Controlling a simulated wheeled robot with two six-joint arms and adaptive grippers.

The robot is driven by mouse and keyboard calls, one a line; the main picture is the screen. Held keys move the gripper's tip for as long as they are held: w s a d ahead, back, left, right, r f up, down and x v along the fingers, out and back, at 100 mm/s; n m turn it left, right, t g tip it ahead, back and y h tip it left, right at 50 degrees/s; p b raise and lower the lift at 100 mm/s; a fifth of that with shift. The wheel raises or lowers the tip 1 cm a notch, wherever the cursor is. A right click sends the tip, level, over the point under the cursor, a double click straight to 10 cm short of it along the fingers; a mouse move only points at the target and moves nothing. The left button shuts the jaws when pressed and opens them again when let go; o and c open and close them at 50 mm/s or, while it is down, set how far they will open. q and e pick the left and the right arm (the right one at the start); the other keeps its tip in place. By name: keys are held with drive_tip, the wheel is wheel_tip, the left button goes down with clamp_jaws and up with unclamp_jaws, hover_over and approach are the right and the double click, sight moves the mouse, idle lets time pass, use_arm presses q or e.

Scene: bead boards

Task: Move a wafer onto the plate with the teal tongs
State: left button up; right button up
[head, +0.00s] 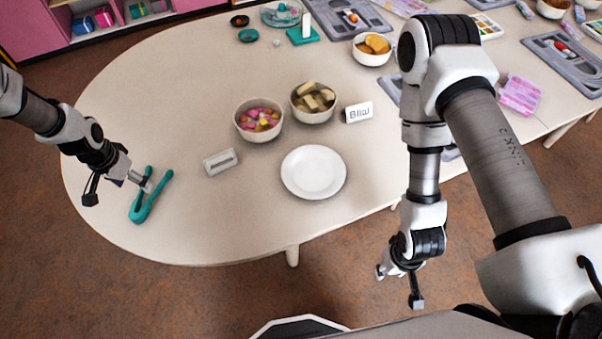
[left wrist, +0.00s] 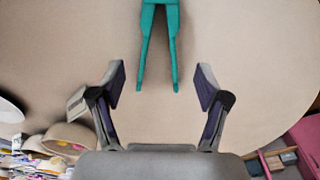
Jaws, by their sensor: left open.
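The teal tongs (head: 139,209) lie on the left part of the table, their joined end toward the front edge. The wafers (head: 313,97) are pale blocks in a bowl (head: 314,117) at the table's middle. The white plate (head: 314,172) is empty, in front of that bowl. My right gripper (head: 384,271) hangs beyond the table's front edge; its fingers are too small to read.
A bowl of colourful sweets (head: 259,118) stands left of the wafer bowl. A small card stand (head: 221,162) lies left of the plate, and a lettered sign (head: 358,112) stands right of the wafers. A bowl of golden snacks (head: 372,48) is farther back. The table between tongs and plate is mostly clear.

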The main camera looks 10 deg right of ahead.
sight(143, 194)
use_arm(q)
drive_tip(key=f+b, duration=0.2)
drive_tip(key=f, duration=0.1)
drive_tip(key=f+b, duration=0.2)
drive_tip(key=f, duration=0.1)
drive_tip(key=shift+w+d+f+b, duration=0.1)
drive_tip(key=shift+w+f+b, duration=0.1)
drive_tip(key=shift+f+b, duration=0.2)
drive_tip(key=shift+r, duration=0.1)
drive_tip(key=shift+s, duration=0.1)
drive_tip(key=c, duration=0.7)
wheel_tip(143, 194, up, 12)
drive_tip(key=p, duration=0.9)
drive_tip(key=shift+p, duration=0.4)
